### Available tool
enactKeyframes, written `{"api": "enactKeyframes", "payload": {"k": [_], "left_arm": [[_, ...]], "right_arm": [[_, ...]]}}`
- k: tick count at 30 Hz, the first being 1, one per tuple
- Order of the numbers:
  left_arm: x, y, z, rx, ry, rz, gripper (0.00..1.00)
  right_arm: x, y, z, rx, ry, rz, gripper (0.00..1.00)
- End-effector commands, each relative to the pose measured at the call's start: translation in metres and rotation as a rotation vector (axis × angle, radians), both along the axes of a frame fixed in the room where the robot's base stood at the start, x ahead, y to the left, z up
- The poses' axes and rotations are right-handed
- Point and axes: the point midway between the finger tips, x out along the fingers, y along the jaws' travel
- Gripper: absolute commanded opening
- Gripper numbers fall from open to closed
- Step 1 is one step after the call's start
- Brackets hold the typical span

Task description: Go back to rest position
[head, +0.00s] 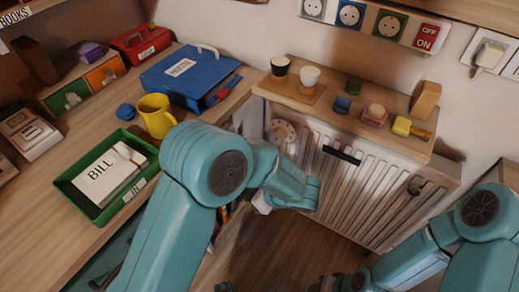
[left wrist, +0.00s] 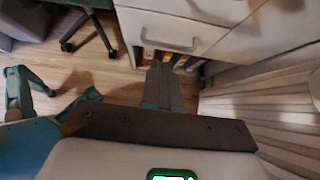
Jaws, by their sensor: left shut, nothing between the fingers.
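My left gripper (left wrist: 162,68) is shut and empty in the left wrist view, its fingers together above the wood floor in front of a white drawer unit (left wrist: 168,30). In the head view my left arm bends over the desk's right edge, with its wrist in front of the radiator. The left fingertips are hard to make out there. My right arm comes in at the lower right of the head view and reaches down left; dark parts at its end near the bottom edge are too unclear to show its jaws.
On the desk are a green tray (head: 107,219) with a bill, a yellow mug (head: 157,116) and a blue binder (head: 191,72). A wooden shelf (head: 335,117) with cups and small blocks sits above the white radiator (head: 350,185). A wheeled chair (left wrist: 88,28) stands by the drawers.

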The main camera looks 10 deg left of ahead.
Motion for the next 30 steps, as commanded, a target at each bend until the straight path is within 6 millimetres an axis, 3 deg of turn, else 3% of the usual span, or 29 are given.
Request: {"api": "enactKeyframes", "payload": {"k": [5,8,11,13,15,18,23,28,29,30], "left_arm": [[-0.004,0.001,-0.005,-0.017,0.011,0.014,0.00],[-0.026,0.006,-0.031,-0.112,0.070,0.093,0.00],[-0.076,0.007,-0.077,-0.318,0.167,0.305,0.00],[-0.121,-0.003,-0.107,-0.510,0.223,0.557,0.00],[-0.154,-0.018,-0.125,-0.676,0.230,0.830,0.00],[-0.177,-0.034,-0.136,-0.842,0.174,1.190,0.00],[-0.183,-0.036,-0.144,-0.970,-0.010,1.663,0.00],[-0.184,-0.009,-0.152,-0.991,-0.294,2.062,0.00],[-0.185,-0.003,-0.150,-0.986,-0.345,2.115,0.00],[-0.182,-0.006,-0.125,-0.995,-0.332,2.091,0.00]], "right_arm": [[0.000,0.000,0.000,0.000,0.000,0.000,0.38],[0.000,0.000,0.000,0.000,0.000,0.000,0.38],[0.000,0.000,0.000,0.000,0.000,0.000,0.38],[0.000,0.000,0.000,0.000,0.000,0.000,0.38],[0.000,0.000,0.000,0.000,0.000,0.000,0.38],[0.000,0.000,0.000,0.000,0.000,0.000,0.38],[0.000,0.000,0.000,0.000,0.000,0.000,0.38],[0.000,0.000,0.000,0.000,0.000,0.000,0.38],[0.000,0.000,0.003,0.000,0.000,0.000,0.38],[-0.001,0.000,0.027,0.000,0.002,0.000,0.38]]}}
